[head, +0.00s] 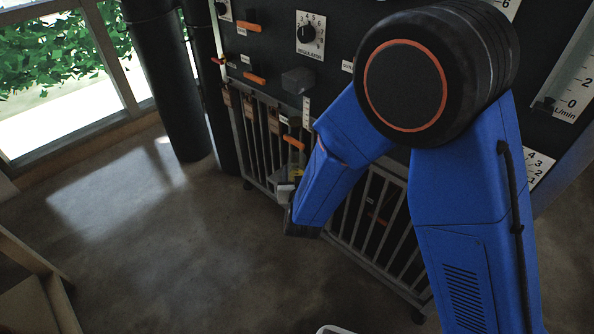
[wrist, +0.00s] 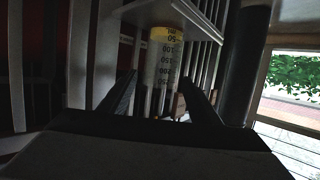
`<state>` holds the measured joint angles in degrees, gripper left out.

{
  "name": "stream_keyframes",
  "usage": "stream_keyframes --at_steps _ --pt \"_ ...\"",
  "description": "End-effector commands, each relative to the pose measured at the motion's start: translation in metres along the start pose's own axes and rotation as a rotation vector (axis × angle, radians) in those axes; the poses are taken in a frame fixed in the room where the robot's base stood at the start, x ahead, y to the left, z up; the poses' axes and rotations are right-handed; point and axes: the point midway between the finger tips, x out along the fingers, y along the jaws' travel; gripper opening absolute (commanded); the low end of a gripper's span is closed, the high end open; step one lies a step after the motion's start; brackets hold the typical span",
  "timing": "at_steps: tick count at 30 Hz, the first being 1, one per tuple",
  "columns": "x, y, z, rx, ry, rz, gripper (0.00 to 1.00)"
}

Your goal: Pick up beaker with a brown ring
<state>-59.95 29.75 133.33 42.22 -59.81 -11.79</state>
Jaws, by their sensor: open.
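In the wrist view a clear beaker (wrist: 163,68) with dark graduation marks and upside-down numbers stands out between the fingers. Its upper end in the picture is yellow. I cannot make out a brown ring on it. My gripper (wrist: 160,77) is open, with one finger on each side of the beaker in the picture. I cannot tell whether either finger touches it. The beaker's lower end in the picture is dim and partly hidden by the gripper body. In the head view my blue arm hides most of the gripper, and a small yellow patch shows beside it.
A dark panel with a regulator dial (head: 311,33) and orange-handled levers stands behind my arm. A barred metal rack (head: 378,200) is below it. Black pipes (head: 172,85) stand at the left.

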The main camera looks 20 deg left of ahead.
Motion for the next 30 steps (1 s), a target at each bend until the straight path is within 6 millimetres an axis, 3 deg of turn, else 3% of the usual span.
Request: stream_keyframes --at_steps 10,18,19,23,30 --pt "0.043 -0.001 0.000 0.000 -0.001 0.002 0.57" --pt "0.048 -0.002 -0.001 0.000 0.000 0.000 0.57" --pt "0.048 -0.002 -0.001 0.000 -0.001 0.000 0.55" --pt "0.048 -0.002 -0.001 0.000 -0.001 0.000 0.24" --pt "0.048 -0.002 -0.001 0.000 -0.001 0.000 0.20"
